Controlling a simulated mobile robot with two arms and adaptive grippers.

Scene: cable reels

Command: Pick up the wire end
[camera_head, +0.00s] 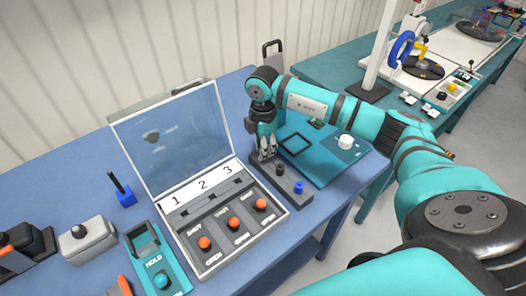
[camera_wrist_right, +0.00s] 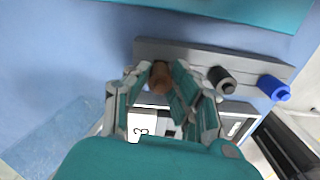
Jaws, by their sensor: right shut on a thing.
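A grey holder bar (camera_head: 272,178) lies on the blue bench to the right of the numbered box; it also shows in the wrist view (camera_wrist_right: 190,52). A short brown wire end (camera_wrist_right: 160,78) is at the left part of the bar, between the fingers of my right gripper (camera_wrist_right: 161,90). In the head view, my right gripper (camera_head: 267,153) points down at the bar's far end and hides the brown piece. It is shut on it. A black end (camera_wrist_right: 222,79) and a blue end (camera_wrist_right: 274,87) stand on the same bar, to the right. My left gripper is out of view.
An open box (camera_head: 233,239) with a clear lid, numbers 1 to 3 and orange knobs stands left of the bar. A teal mat (camera_head: 318,168) with a white knob lies to the right. A teal HOLD device (camera_head: 158,262) stands at the front.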

